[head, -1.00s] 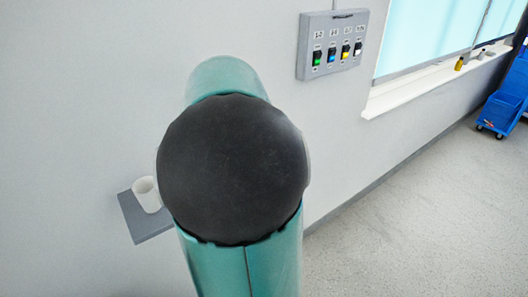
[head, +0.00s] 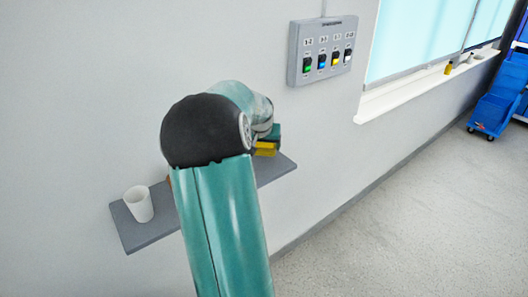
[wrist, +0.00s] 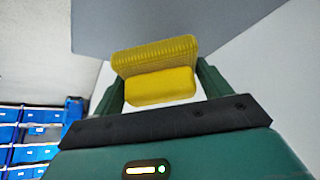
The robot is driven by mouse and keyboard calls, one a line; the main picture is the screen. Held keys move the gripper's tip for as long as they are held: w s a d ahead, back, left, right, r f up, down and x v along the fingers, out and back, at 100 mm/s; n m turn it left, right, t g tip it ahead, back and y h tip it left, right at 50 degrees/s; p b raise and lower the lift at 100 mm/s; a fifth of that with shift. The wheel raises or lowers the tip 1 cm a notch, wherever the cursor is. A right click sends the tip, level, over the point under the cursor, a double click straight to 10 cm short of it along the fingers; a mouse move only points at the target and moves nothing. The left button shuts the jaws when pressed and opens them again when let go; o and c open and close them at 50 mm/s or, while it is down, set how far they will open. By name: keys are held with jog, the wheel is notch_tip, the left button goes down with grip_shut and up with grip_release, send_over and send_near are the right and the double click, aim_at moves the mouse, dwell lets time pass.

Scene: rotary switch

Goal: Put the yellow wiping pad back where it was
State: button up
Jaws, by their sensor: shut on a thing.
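The yellow wiping pad (wrist: 157,55) is between the two green fingers of my gripper (wrist: 158,80) in the wrist view, and the fingers are shut on it. It has a ribbed part and a smooth block. In the head view, the pad (head: 265,150) shows as a small yellow patch beside my arm, over or at the right part of the grey wall shelf (head: 275,170). My arm hides much of the gripper there. I cannot tell whether the pad touches the shelf. A grey surface (wrist: 200,22) lies behind the pad in the wrist view.
A white cup (head: 139,204) stands on the left end of the shelf. A grey switch panel (head: 322,50) hangs on the wall above and to the right. A window sill (head: 430,85) and a blue cart (head: 492,113) are farther right. The floor at right is clear.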

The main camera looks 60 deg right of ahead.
aim_at(263, 147)
jog(key=shift+d+f, duration=0.15)
jog(key=shift+f, duration=1.55)
jog(key=shift+f, duration=0.15)
jog(key=o, duration=1)
jog(key=shift+w, duration=0.1)
jog(key=shift+c, duration=0.2)
jog(key=shift+r, duration=0.25)
jog(key=v, duration=1.1)
jog(key=shift+r, duration=0.35)
jog(key=shift+a, duration=0.3)
